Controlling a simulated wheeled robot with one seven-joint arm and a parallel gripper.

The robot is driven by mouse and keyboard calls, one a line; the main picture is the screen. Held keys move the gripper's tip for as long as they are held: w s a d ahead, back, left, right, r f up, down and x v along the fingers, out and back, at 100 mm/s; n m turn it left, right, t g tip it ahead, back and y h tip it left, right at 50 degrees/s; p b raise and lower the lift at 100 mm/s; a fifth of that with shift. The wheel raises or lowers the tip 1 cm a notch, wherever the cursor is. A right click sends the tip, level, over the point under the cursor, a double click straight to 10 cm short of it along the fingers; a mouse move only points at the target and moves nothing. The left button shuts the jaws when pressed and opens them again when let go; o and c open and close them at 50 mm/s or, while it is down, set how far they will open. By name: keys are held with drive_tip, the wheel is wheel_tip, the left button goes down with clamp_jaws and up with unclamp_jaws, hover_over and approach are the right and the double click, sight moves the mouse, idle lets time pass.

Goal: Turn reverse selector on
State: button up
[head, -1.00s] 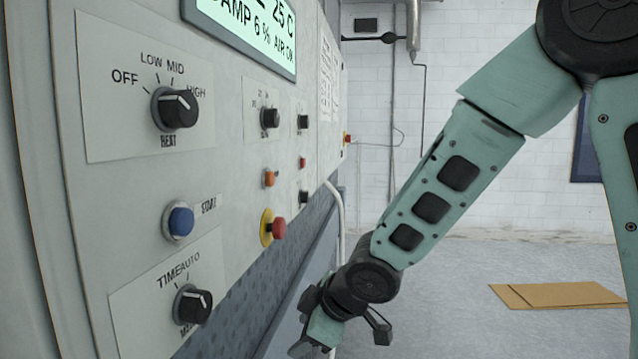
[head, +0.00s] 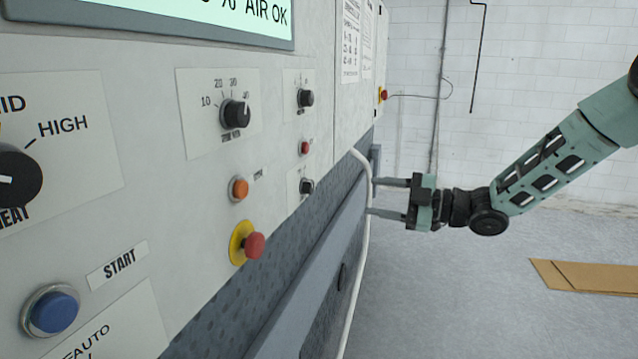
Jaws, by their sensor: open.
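The control panel (head: 150,60) fills the left of the head view. Two small black knobs on white plates sit in its right column, an upper knob (head: 306,98) and a lower knob (head: 306,186). Their labels are too small to read, so I cannot tell which is the reverse selector. My gripper (head: 371,197) is open and empty, its two fingers pointing left toward the panel. It is to the right of the lower knob in the picture, apart from both knobs.
A black timer knob (head: 236,113), orange button (head: 238,188), red button (head: 304,148), red mushroom button (head: 252,246) and blue start button (head: 52,312) are nearby. A grey ledge (head: 310,275) and white hose (head: 362,265) lie below. Cardboard (head: 590,277) lies on the open floor.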

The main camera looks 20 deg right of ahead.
sight(312, 188)
drive_tip(key=p+x, duration=0.4)
drive_tip(key=x, duration=0.9)
drive_tip(key=shift+r, duration=0.1)
drive_tip(key=shift+x, duration=0.8)
drive_tip(key=c, duration=1)
